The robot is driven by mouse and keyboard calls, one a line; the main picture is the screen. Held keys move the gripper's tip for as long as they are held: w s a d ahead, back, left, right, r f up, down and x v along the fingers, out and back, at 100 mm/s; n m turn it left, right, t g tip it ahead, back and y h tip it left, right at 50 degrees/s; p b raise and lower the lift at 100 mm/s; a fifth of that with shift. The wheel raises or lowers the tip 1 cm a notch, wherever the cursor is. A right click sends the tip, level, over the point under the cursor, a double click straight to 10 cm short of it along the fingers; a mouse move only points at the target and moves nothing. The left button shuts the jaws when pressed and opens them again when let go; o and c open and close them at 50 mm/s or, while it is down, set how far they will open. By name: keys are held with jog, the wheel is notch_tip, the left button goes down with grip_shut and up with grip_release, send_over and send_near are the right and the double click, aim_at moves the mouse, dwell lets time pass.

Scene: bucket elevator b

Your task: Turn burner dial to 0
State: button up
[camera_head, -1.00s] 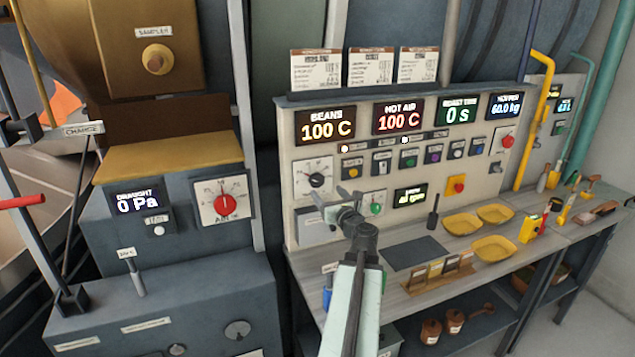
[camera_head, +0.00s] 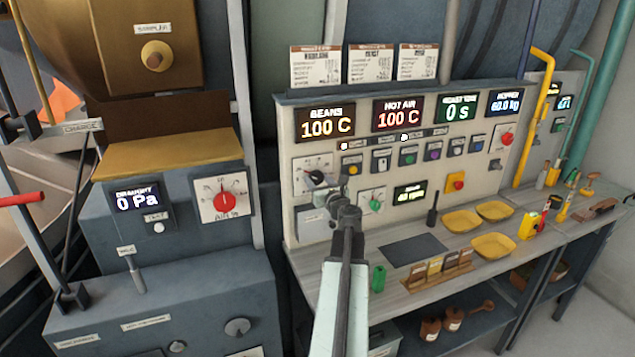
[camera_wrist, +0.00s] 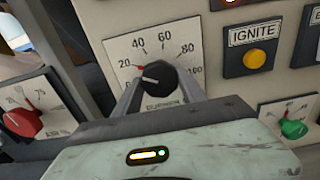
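The burner dial is a black knob on a white plate in the wrist view (camera_wrist: 160,76), with a scale marked 20 to 100. A pale mark on the knob points left, near the low end, close to a small red mark by 20. In the head view the dial (camera_head: 316,177) sits at the left of the control panel. My gripper (camera_wrist: 158,84) has one finger on each side of the knob, their tips beside its edges. I cannot tell whether they press on it. In the head view, my arm partly hides the panel's lower left.
The yellow IGNITE button (camera_wrist: 255,57) is right of the dial. A green knob (camera_wrist: 294,129) is lower right and the red air knob (camera_wrist: 22,122) is at left. The bench below holds yellow trays (camera_head: 461,222) and a green cylinder (camera_head: 377,278).

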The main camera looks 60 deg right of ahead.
jog(key=c, duration=0.4)
jog(key=shift+n, duration=0.3)
jog(key=n, duration=0.3)
jog(key=shift+n, duration=2.1)
jog(key=o, duration=1.4)
jog(key=shift+c, duration=0.2)
jog(key=shift+d, duration=0.1)
